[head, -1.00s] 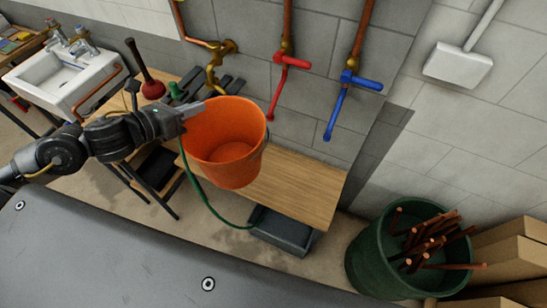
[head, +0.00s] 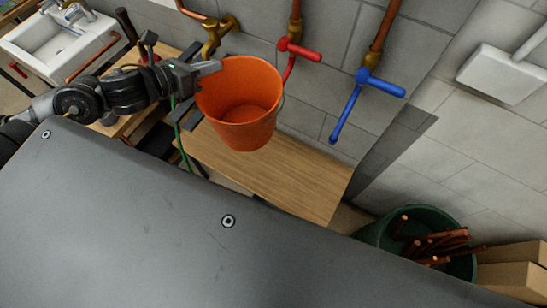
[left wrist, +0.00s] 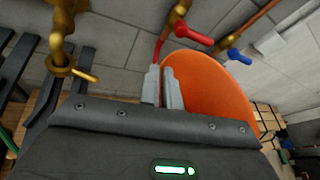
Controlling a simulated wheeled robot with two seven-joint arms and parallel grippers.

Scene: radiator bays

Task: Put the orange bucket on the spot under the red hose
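The orange bucket (head: 241,128) is upright and hangs in the air above the wooden bench (head: 285,180). My left gripper (head: 208,68) is shut on the left part of its rim. In the left wrist view the fingers (left wrist: 164,86) are close together at the edge of the bucket (left wrist: 212,95). The red hose (head: 289,68) hangs from a red-handled tap on the wall, just right of and behind the bucket; the bucket is not directly beneath it. No marked spot is distinguishable on the bench, which the bucket partly hides. My right gripper is out of view.
A blue hose (head: 345,112) hangs to the right, and a brass tap (head: 217,32) is on the left. A green bin (head: 383,236) of copper pipes stands at the lower right beside cardboard boxes (head: 512,278). A white sink (head: 60,45) is at the far left. The bench's right part looks clear.

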